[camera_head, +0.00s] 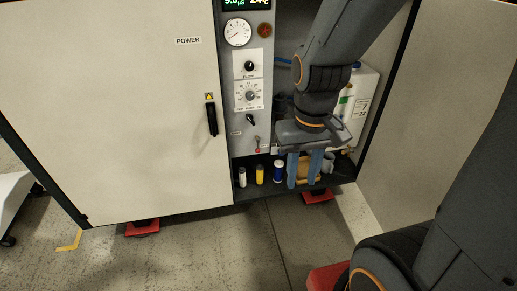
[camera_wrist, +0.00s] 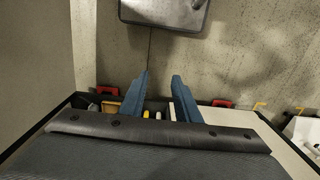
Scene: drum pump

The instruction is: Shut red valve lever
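A small lever with a red part (camera_head: 257,149) sits low on the grey control panel, in the camera_head view. It is too small to tell its exact angle. My gripper (camera_head: 302,184) is to the right of it and lower, pointing down, in front of the open bay of the cabinet. Its two blue fingers are apart, with nothing seen held between them. In the camera_wrist view, my gripper (camera_wrist: 160,78) also shows spread fingers. I cannot make out the lever in that view.
The panel carries a round gauge (camera_head: 238,32), knobs and a black switch (camera_head: 251,119). Small white, yellow (camera_head: 260,174) and blue cylinders stand on the shelf below. A white container (camera_head: 362,105) is in the bay. The left cabinet door (camera_head: 115,110) is shut, with a black handle (camera_head: 212,119).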

